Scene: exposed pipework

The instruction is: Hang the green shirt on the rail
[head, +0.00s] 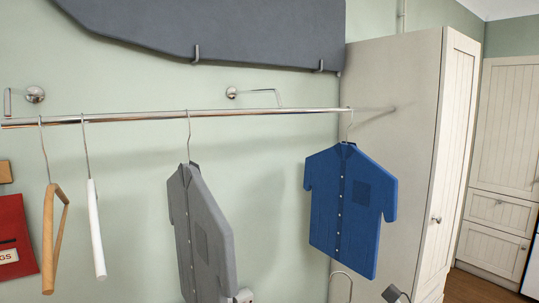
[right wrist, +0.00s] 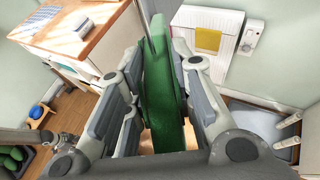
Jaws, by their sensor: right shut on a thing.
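The green shirt (right wrist: 166,115) is between the fingers of my right gripper (right wrist: 160,72) in the right wrist view, seen edge-on, and the gripper is shut on it. In the head view a metal hanger hook (head: 341,273) rises from the bottom edge, below the rail and left of a small dark grey part; the shirt itself is out of that view. The chrome rail (head: 240,113) runs across the wall. A grey shirt (head: 203,235) and a blue shirt (head: 345,208) hang from it. My left gripper is not in view.
An empty wooden hanger (head: 48,240) and a white hanger (head: 96,230) hang at the rail's left. The rail is bare between the white hanger and grey shirt, and between the two shirts. A dark ironing board (head: 250,30) is above; a tall cabinet (head: 395,130) stands right.

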